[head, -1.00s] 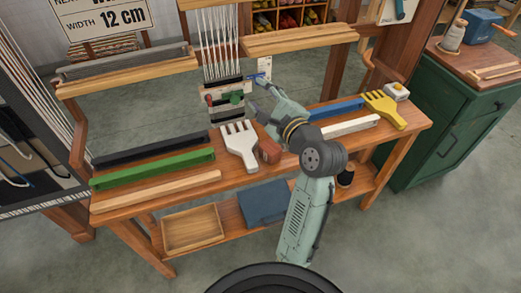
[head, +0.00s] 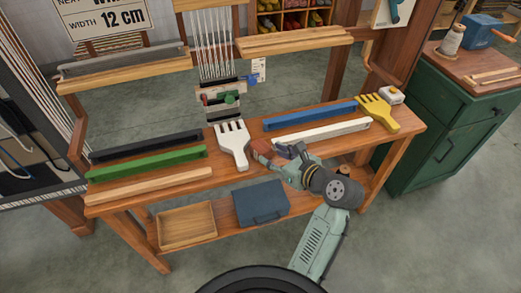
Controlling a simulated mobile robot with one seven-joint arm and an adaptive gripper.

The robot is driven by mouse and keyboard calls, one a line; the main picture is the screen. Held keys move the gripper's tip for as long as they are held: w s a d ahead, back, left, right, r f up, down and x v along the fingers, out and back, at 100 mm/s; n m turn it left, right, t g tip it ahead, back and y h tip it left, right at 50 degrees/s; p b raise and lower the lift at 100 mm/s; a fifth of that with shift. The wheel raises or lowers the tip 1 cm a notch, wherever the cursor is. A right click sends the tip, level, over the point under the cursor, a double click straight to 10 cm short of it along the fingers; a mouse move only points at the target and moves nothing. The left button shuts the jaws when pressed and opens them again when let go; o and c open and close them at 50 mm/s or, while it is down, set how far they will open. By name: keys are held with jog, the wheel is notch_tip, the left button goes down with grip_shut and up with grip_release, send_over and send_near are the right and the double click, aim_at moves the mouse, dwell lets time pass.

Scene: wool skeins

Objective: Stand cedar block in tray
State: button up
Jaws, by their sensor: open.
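A reddish-brown block (head: 261,146), which looks like the cedar block, sits on the bench top just right of the white comb. My gripper (head: 277,156) is open, low over the bench front, with its fingers at the block's right side. Whether the fingers touch or straddle the block cannot be told, as the gripper partly covers it. A shallow wooden tray (head: 189,242) lies on the lower shelf at the left and looks empty.
A blue bar (head: 310,115) and white bar (head: 322,133) lie behind my gripper. A blue-grey case (head: 261,202) sits right of the tray. The bench top (head: 190,178) overhangs the lower shelf.

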aim_at(263, 148)
jog(key=x, duration=0.3)
jog(key=p+x, duration=0.1)
jog(key=shift+w+a+r, duration=0.15)
jog(key=shift+w+r, duration=0.1)
jog(key=shift+r, duration=0.05)
jog(key=shift+w+a+f, duration=0.25)
jog(key=shift+w+a, duration=0.05)
jog(key=shift+w, duration=0.1)
jog(key=shift+c, duration=0.3)
jog(key=c, duration=0.8)
jog(key=shift+r, duration=0.1)
